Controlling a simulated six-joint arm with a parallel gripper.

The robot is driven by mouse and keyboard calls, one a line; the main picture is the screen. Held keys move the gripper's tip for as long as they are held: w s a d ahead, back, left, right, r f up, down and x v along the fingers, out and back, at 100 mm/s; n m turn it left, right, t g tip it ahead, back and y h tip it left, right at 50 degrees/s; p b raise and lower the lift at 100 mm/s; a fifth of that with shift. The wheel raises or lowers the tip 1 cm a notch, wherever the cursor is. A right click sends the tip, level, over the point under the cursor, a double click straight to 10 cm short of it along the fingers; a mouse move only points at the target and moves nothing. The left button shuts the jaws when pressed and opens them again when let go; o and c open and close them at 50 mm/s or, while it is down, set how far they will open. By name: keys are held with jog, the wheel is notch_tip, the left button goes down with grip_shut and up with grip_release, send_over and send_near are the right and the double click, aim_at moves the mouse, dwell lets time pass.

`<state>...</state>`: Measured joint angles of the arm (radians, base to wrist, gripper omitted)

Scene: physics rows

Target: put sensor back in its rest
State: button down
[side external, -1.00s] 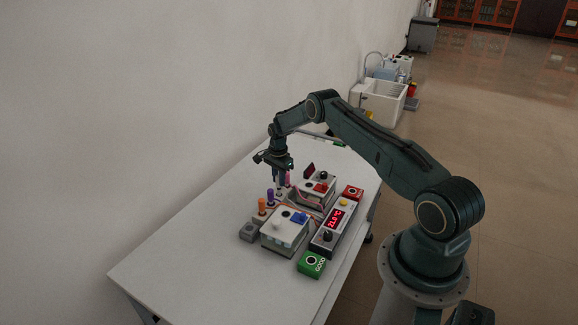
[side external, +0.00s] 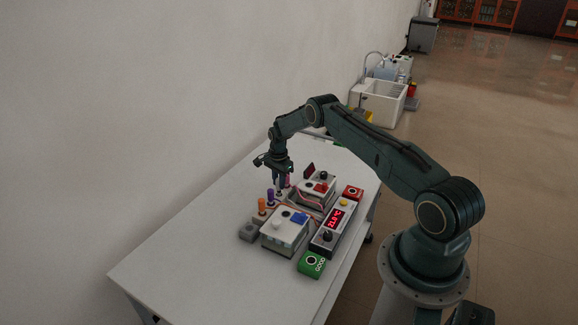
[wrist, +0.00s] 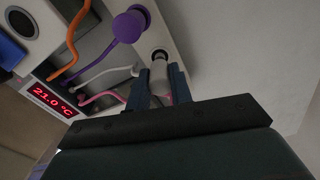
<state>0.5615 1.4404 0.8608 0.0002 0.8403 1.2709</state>
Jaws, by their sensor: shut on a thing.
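My gripper (wrist: 161,75) is shut on a whitish sensor (wrist: 159,78), with one dark finger on each side of it. The sensor's end is at or just above a dark round hole in the pale rest (wrist: 172,38); I cannot tell whether it is seated. A white cable (wrist: 105,72) runs towards it. A purple sensor (wrist: 130,25) stands in the same rest beside it. In the side view my gripper (side external: 279,190) points down at the row, behind the purple sensor (side external: 270,196) and the orange sensor (side external: 262,206). A pink sensor (side external: 288,181) is partly hidden behind the fingers.
A white box with a blue part (side external: 285,232) and another box with a red part (side external: 318,189) stand right of the row. A red-lit display unit (side external: 333,225), a green block (side external: 311,264) and a red block (side external: 353,192) lie beyond. Cables cross between. The left tabletop (side external: 200,235) is clear.

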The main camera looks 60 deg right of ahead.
jog(key=shift+f, duration=0.45)
dwell(0.3)
jog(key=c, duration=0.8)
grip_release()
jog(key=shift+o, duration=0.2)
jog(key=shift+r, duration=0.15)
jog(key=shift+r, duration=3.1)
